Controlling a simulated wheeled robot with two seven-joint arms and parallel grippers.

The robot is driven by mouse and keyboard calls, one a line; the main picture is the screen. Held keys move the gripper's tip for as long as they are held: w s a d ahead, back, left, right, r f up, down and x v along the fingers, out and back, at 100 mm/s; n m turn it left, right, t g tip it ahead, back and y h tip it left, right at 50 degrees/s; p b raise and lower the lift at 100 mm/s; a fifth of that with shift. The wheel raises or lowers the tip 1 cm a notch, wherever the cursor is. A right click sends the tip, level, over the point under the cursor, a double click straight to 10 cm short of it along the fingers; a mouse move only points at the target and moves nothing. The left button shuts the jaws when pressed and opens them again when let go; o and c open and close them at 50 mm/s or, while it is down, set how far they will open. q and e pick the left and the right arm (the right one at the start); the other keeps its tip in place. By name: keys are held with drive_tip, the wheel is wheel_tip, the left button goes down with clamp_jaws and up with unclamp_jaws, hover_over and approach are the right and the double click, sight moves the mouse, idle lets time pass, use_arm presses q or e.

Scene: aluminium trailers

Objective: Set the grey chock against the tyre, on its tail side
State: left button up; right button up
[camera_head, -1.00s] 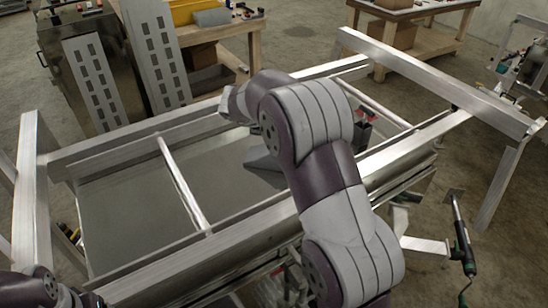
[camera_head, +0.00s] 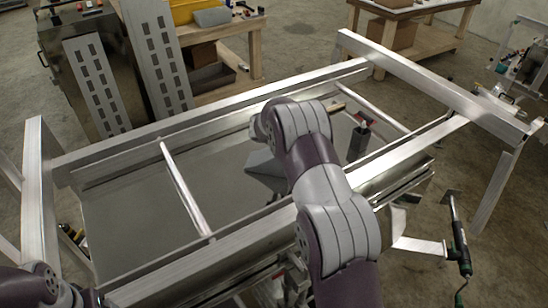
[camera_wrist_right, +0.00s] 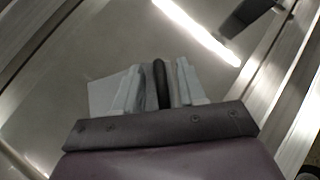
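The grey chock (camera_head: 264,162) is a wedge-shaped piece inside the trailer frame, partly hidden by my right arm in the head view. In the right wrist view its pale grey face (camera_wrist_right: 103,95) shows left of my right gripper (camera_wrist_right: 160,82). The gripper's two pale fingers stand apart, with a dark upright bar (camera_wrist_right: 161,84) between them. Small gaps seem to show beside the bar, and the fingers do not look closed on it. In the head view my arm hides the right fingers. My left arm shows at the lower left, its gripper out of view. I cannot make out a tyre.
Aluminium trailer rails (camera_head: 235,255) and a crossbar (camera_head: 186,188) surround the grey bed (camera_head: 130,215). A dark, red-topped part (camera_head: 359,138) stands right of my arm. A workbench (camera_head: 258,45) and slotted panels (camera_head: 160,60) stand behind. A green-ended tool (camera_head: 460,240) is at the right.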

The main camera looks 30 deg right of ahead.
drive_tip(key=shift+s+a+r, duration=0.1)
drive_tip(key=shift+s+r, duration=0.05)
clamp_jaws()
drive_tip(key=shift+r, duration=0.1)
idle(0.9)
